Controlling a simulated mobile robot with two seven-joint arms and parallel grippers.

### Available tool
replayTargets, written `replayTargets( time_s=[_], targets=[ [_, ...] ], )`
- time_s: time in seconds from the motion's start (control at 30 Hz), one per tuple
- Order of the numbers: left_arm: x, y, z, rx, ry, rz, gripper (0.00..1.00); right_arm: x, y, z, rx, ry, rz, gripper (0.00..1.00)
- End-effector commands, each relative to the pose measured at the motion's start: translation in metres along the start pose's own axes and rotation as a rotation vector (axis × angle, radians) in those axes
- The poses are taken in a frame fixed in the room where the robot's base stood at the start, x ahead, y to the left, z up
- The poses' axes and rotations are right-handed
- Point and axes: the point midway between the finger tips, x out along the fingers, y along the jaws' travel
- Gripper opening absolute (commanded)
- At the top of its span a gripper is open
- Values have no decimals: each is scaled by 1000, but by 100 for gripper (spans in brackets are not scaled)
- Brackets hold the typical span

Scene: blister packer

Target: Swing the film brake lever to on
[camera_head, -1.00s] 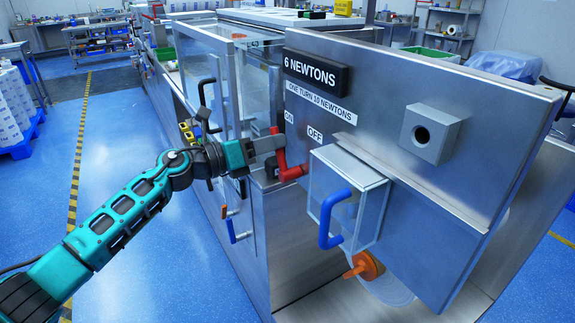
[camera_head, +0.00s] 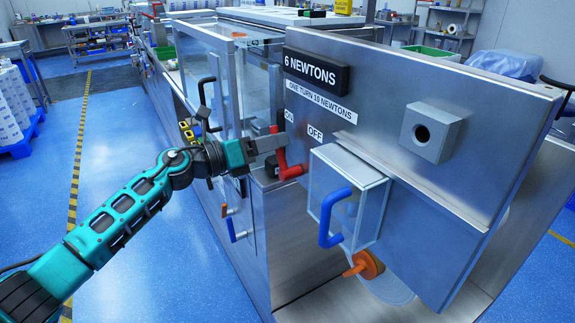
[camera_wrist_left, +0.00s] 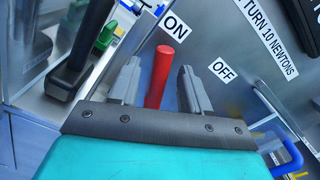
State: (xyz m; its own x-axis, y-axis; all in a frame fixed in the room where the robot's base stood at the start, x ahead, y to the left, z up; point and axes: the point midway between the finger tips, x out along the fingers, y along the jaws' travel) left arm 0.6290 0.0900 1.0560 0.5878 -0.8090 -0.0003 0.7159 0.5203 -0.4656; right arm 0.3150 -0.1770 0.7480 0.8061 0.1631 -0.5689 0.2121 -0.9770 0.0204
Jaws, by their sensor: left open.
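The film brake lever is a red L-shaped handle (camera_head: 290,170) on the steel front panel, just below the ON and OFF labels. The ON label (camera_wrist_left: 175,26) and OFF label (camera_wrist_left: 223,70) show clearly in the left wrist view. In the left wrist view the red lever (camera_wrist_left: 160,78) stands between the two spread fingers, with a gap visible on each side. My right gripper is not in view.
A clear box (camera_head: 346,200) with a blue handle (camera_head: 328,225) sticks out right of the lever. An orange knob (camera_head: 366,265) sits below it. Clear guard doors (camera_head: 215,85) stand left of the panel. A dark handle (camera_wrist_left: 82,50) stands left of the fingers in the wrist view.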

Motion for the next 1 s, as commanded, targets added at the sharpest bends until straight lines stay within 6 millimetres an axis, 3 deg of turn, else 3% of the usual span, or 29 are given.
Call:
replayTargets(
  time_s=[0.27, 1.0],
  targets=[
    [-4, 0, 0, 0, 0, 1, 47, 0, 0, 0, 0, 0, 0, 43],
    [-63, 1, 0, 1, 0, 2, 47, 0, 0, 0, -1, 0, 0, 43]
  ],
)
